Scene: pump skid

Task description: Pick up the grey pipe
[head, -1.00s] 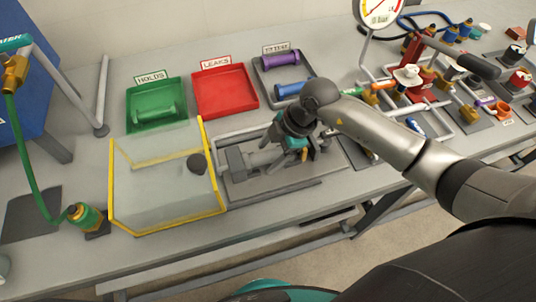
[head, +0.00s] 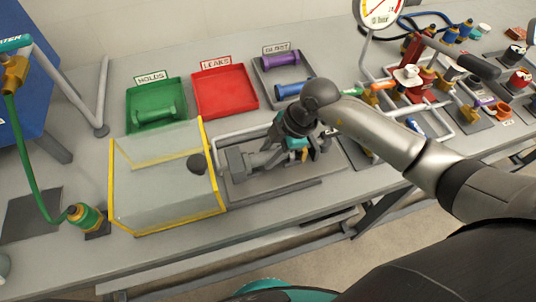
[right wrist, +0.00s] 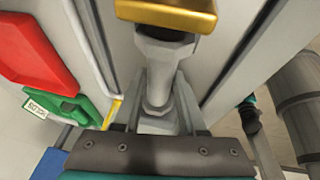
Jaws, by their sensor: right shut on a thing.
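The grey pipe (head: 262,158) lies low in the grey fixture (head: 240,192) on the bench, right of the clear yellow-edged box. My right gripper (head: 301,149) is over the right part of the fixture, shut on the grey pipe; its fingers hide part of the pipe. In the right wrist view the pipe (right wrist: 160,70) runs up the middle, between a gold block (right wrist: 165,14) at the top and a dark screwed bar at the bottom. I cannot tell whether the pipe is clear of the fixture. My left gripper is not in view.
A green tray (head: 135,124) labelled HOLDS has a green pipe-like piece in it. A red tray (head: 225,92) labelled LEAKS is empty. A grey tray holds purple and blue pieces. The clear box (head: 165,185) stands close left. Valves and a gauge crowd the right.

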